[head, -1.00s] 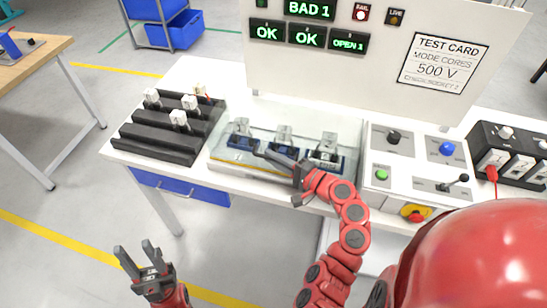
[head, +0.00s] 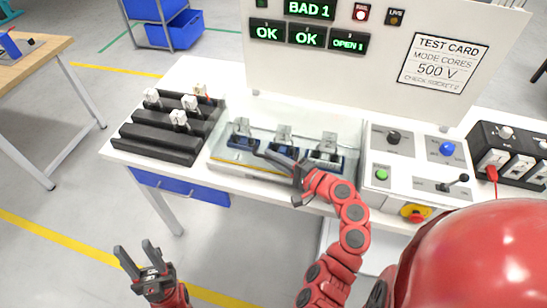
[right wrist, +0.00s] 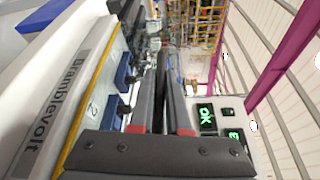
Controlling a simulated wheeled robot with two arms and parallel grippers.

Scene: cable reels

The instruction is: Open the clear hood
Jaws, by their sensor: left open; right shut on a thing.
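The clear hood (head: 345,112) is a see-through cover over the socket station in the middle of the bench; its edges are faint, and I cannot tell its exact angle. Several grey plugs in blue sockets (head: 283,140) show in a row there. My right gripper (head: 262,149) reaches in from the front right to the station's front left part. Its fingers are nearly together and shut at the hood's front; the held part is hidden. In the right wrist view the fingers (right wrist: 163,65) point past the blue sockets. My left gripper (head: 139,256) is open and empty, low in front of the bench.
A black rack (head: 160,145) with white plugs stands left of the station. A control panel (head: 405,190) with knobs, a green button and a lever is to the right. The display board (head: 380,75) rises behind. Floor space in front left is clear.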

